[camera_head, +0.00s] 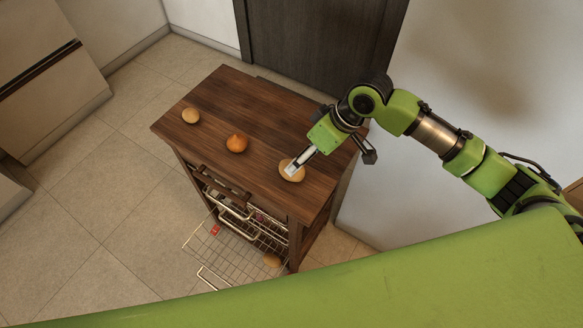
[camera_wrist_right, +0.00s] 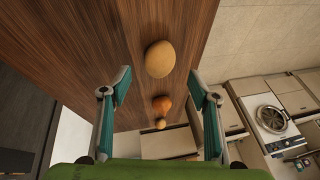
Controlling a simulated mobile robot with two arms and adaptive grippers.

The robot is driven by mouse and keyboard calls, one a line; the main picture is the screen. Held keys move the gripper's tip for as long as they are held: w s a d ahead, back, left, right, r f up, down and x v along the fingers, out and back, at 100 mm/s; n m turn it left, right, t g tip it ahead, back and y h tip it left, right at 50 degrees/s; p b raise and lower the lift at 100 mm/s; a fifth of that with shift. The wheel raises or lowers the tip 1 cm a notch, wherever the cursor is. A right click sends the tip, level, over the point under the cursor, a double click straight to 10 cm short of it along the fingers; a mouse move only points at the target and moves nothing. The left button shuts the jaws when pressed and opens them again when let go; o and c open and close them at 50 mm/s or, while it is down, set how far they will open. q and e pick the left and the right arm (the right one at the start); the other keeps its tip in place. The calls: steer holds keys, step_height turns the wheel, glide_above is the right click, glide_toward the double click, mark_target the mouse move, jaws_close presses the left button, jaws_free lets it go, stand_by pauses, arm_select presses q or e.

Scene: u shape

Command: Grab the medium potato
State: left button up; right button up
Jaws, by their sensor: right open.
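Two tan potatoes lie on the wooden cart top. The nearer potato (camera_head: 292,172) is at the right end; it is the large-looking one (camera_wrist_right: 160,59) in the wrist view. The farther potato (camera_head: 191,116) is near the left end and looks small in the wrist view (camera_wrist_right: 160,124). A third potato-like item (camera_head: 271,262) lies in the lower wire basket. I cannot tell for sure which is the medium one. My right gripper (camera_head: 299,161) is over the nearer potato, partly covering it. Its fingers (camera_wrist_right: 158,84) are spread, with nothing between them. My left gripper is out of view.
An orange onion-like item (camera_head: 237,143) sits between the two potatoes on the cart top (camera_head: 222,95). An open drawer and a pulled-out wire basket (camera_head: 205,243) with a small red item (camera_head: 215,230) are below. A wall stands close on the right; floor is free on the left.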

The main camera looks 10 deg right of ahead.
steer(key=p+x, duration=0.2)
steer(key=x, duration=0.3)
steer(key=shift+w+a+f, duration=0.2)
steer(key=shift+w+a, duration=0.05)
steer(key=shift+a+f, duration=0.15)
steer(key=shift+f, duration=0.15)
steer(key=shift+w, duration=0.1)
steer(key=c, duration=1.3)
